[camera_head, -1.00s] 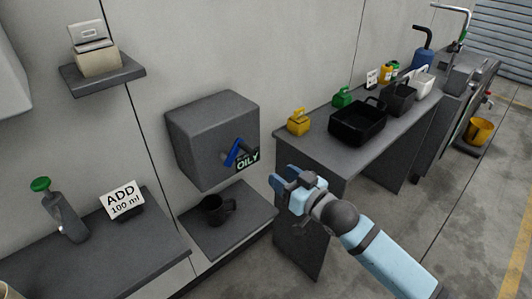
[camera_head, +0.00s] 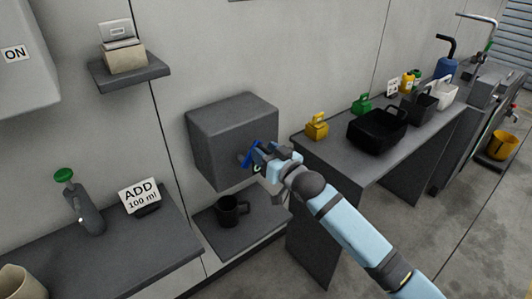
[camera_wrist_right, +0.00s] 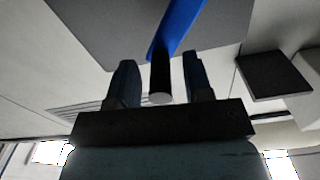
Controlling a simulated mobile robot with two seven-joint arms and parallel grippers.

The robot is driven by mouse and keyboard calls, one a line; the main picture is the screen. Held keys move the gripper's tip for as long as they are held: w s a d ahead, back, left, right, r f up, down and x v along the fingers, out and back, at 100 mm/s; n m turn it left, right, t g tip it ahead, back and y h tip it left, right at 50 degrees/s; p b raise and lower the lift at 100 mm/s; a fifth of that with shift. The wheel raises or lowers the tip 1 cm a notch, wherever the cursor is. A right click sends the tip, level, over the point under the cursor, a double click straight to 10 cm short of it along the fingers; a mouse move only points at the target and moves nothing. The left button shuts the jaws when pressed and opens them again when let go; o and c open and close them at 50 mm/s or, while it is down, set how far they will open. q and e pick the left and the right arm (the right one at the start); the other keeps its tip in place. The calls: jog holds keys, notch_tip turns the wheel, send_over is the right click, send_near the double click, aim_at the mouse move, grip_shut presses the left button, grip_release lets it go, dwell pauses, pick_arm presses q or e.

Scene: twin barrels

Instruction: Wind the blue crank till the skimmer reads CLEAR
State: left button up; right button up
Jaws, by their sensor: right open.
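The skimmer is a dark grey wall box (camera_head: 235,120). Its blue crank (camera_head: 249,153) is on the front face, partly hidden by my right gripper (camera_head: 262,153). In the right wrist view the crank's blue arm (camera_wrist_right: 178,28) ends in a black handle (camera_wrist_right: 160,78). The handle sits between the open fingers of my right gripper (camera_wrist_right: 160,85), with a gap showing on both sides. The small OILY sign is now hidden behind the gripper. My left gripper is in no view.
A black mug (camera_head: 231,211) stands on the shelf (camera_head: 245,235) under the box. A bench (camera_head: 318,150) to the right holds a yellow can (camera_head: 316,126) and a black tray (camera_head: 377,131). An ADD 100 ml sign (camera_head: 140,196) and a bottle (camera_head: 85,208) stand at left.

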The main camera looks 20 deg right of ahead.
grip_shut()
jog(key=shift+d+m, duration=0.1)
jog(key=shift+m, duration=0.2)
